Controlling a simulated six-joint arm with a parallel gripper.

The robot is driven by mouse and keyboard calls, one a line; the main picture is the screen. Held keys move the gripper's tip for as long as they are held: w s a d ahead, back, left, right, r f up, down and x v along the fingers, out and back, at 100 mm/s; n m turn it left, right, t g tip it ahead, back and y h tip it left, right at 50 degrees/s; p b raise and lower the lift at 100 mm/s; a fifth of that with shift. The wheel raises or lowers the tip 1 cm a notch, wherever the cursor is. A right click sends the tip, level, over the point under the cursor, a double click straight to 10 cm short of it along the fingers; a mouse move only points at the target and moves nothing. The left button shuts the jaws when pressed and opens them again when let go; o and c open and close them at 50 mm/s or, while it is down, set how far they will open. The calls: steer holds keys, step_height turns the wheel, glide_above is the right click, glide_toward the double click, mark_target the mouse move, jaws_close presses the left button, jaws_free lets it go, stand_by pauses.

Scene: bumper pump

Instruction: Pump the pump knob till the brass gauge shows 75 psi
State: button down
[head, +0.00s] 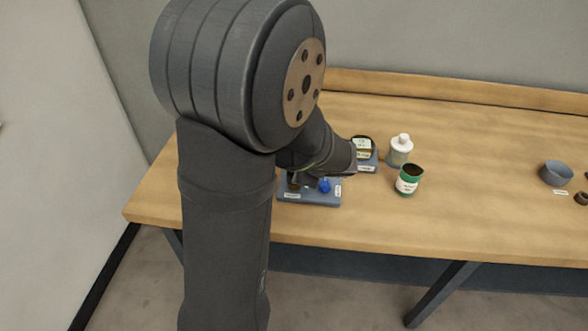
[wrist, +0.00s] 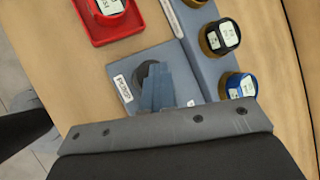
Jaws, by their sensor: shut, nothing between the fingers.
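In the wrist view a dark round knob (wrist: 143,72) sits on a blue-grey labelled plate (wrist: 150,55). My gripper (wrist: 157,85) is shut and empty. Its fingers are over this plate and hide part of the knob; I cannot tell whether they touch it. Beside the plate, a blue-grey block (wrist: 205,62) carries round gauge-like pieces with brass-coloured sides, one dark-rimmed (wrist: 222,37) and one blue-rimmed (wrist: 241,87). Their faces are too small to read, and I cannot tell which is the brass gauge. In the head view my arm hides most of the gripper.
A red holder (wrist: 100,28) with a white-faced piece stands near the plate. In the head view a white bottle (head: 400,152), a green can (head: 408,182) and a grey bowl (head: 556,173) stand on the wooden bench (head: 480,190). Bare bench lies between can and bowl.

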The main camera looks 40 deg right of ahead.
steer(key=shift+r, duration=1.15)
steer(key=shift+r, duration=0.15)
steer(key=shift+r, duration=2.35)
steer(key=shift+f, duration=0.1)
step_height(320, 180, up, 4)
steer(key=shift+r, duration=0.1)
